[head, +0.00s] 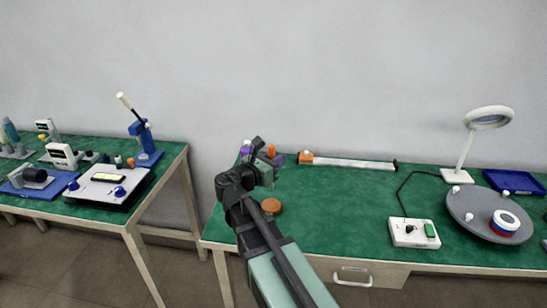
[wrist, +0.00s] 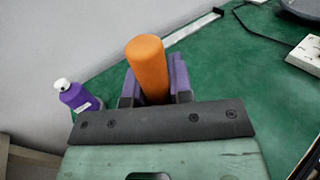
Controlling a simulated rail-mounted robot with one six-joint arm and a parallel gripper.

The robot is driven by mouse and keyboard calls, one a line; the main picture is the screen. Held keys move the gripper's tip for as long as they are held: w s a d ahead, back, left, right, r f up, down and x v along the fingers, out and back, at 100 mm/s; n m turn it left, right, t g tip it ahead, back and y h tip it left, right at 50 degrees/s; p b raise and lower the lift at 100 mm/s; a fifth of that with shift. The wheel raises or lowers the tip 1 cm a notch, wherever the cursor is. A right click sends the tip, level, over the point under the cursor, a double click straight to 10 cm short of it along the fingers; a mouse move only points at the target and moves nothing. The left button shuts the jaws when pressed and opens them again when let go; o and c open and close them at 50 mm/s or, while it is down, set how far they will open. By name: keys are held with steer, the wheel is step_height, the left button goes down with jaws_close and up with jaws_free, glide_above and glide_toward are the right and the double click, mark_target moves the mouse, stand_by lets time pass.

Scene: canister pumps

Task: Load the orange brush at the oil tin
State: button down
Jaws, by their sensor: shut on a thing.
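My gripper (head: 273,157) is over the left part of the green bench, with its purple fingers (wrist: 153,88) closed on the sides of the orange brush (wrist: 146,66). In the wrist view the brush shows as a plain orange cylinder standing up between the fingers; its bristles are hidden. In the head view a bit of the brush (head: 271,150) shows at the fingers. A low, round orange-brown thing (head: 271,206), perhaps the oil tin, sits on the bench just in front of the gripper, beside my arm. I cannot tell whether the brush touches anything below.
A purple bottle with a white cap (wrist: 75,97) stands left of the gripper. A white switch box (head: 413,233), grey turntable (head: 489,214) and ring lamp (head: 488,118) are right. The middle is clear.

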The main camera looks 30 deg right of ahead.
steer(key=shift+f+b, duration=2.5)
steer(key=shift+f, duration=0.3)
steer(key=shift+f+b, duration=0.55)
step_height(320, 180, up, 7)
steer(key=p, duration=0.7)
steer(key=shift+r, duration=0.1)
